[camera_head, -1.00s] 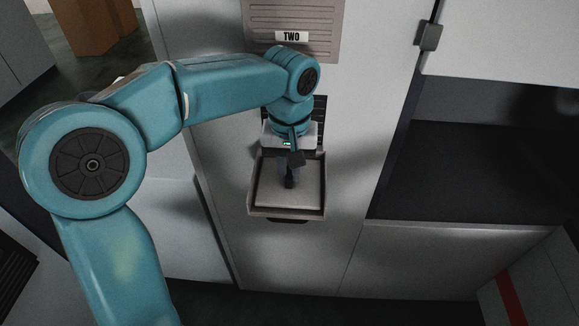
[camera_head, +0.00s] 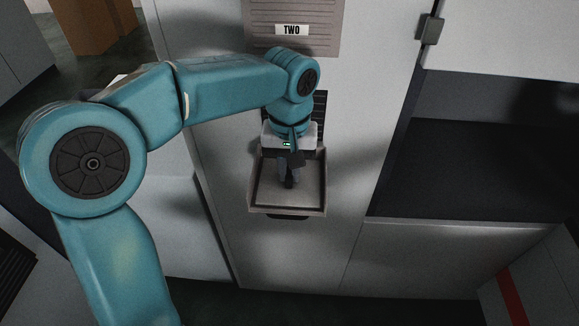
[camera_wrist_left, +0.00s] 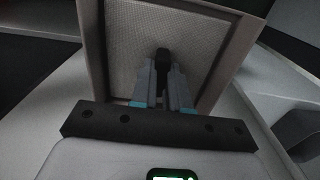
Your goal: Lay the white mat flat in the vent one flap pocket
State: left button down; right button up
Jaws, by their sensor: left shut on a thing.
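The flap pocket (camera_head: 286,213) is a shallow grey tray standing out from the white panel, with a raised rim. The white mat (camera_head: 306,192) looks pale grey and lies inside the rim, seemingly flat; it also shows in the left wrist view (camera_wrist_left: 125,45). My left gripper (camera_head: 289,178) points down over the mat's middle. Its fingers are shut on a small black grip (camera_wrist_left: 162,57) standing on the mat. Whether the mat touches the pocket floor cannot be told. My right gripper is not in view.
A vent plate labelled TWO (camera_head: 292,30) sits above. Dark slats (camera_head: 320,105) show partly behind my wrist, over the pocket. A dark open recess (camera_head: 470,170) lies to the right. A brown box (camera_head: 95,25) stands at the back left.

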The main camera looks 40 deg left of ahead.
aim_at(289, 171)
pick_arm(q)
jog(key=c, duration=1)
grip_release()
jog(key=shift+f, duration=0.1)
jog(key=shift+c, duration=0.2)
notch_tip(289, 171, up, 8)
jog(key=shift+f, duration=0.2)
